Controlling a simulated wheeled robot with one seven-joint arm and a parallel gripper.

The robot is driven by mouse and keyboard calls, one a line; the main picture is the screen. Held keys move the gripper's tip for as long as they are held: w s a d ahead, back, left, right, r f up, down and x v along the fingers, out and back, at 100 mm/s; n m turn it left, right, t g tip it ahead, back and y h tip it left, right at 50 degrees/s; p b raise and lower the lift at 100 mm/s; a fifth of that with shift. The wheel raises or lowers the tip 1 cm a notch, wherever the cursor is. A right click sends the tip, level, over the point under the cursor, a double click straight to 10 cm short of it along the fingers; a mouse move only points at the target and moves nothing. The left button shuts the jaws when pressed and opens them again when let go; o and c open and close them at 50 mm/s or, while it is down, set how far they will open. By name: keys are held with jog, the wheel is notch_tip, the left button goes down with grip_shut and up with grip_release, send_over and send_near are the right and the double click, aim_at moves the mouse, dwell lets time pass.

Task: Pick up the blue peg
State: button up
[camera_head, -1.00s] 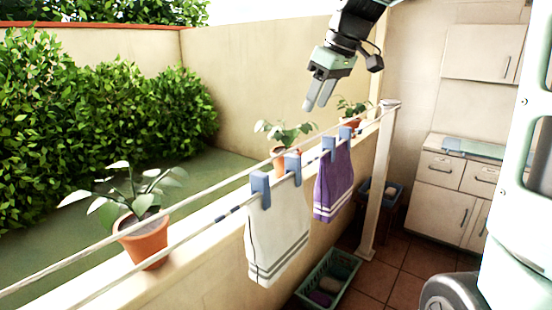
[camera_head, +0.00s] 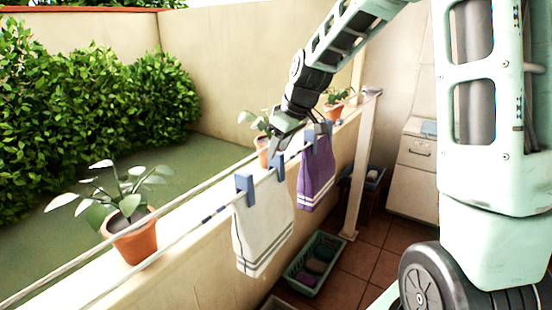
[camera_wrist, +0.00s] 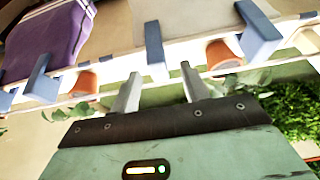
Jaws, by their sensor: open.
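Several blue pegs clip cloths to the lines in the head view. One peg (camera_head: 244,190) is at the left end of the white towel (camera_head: 262,232), and another (camera_head: 279,164) is at its right end. Two more (camera_head: 309,138) hold the purple towel (camera_head: 317,178). My gripper (camera_head: 277,148) is open and empty, just above the white towel's right peg. In the wrist view, that peg (camera_wrist: 154,44) appears between the directions of my two fingertips (camera_wrist: 160,76), a little beyond them. The left peg (camera_wrist: 258,36) shows larger at the right. My wrist partly hides the line.
Two parallel lines run to a post (camera_head: 362,170) along a low wall. Potted plants stand on the wall, one (camera_head: 133,240) near and others behind my gripper. A green basket (camera_head: 316,262) sits on the tiled floor. A cabinet (camera_head: 412,180) stands behind.

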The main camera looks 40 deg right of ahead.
aim_at(276, 166)
jog(key=shift+p+x, duration=0.45)
jog(key=shift+x, duration=1.05)
grip_shut()
jog(key=shift+r, duration=0.1)
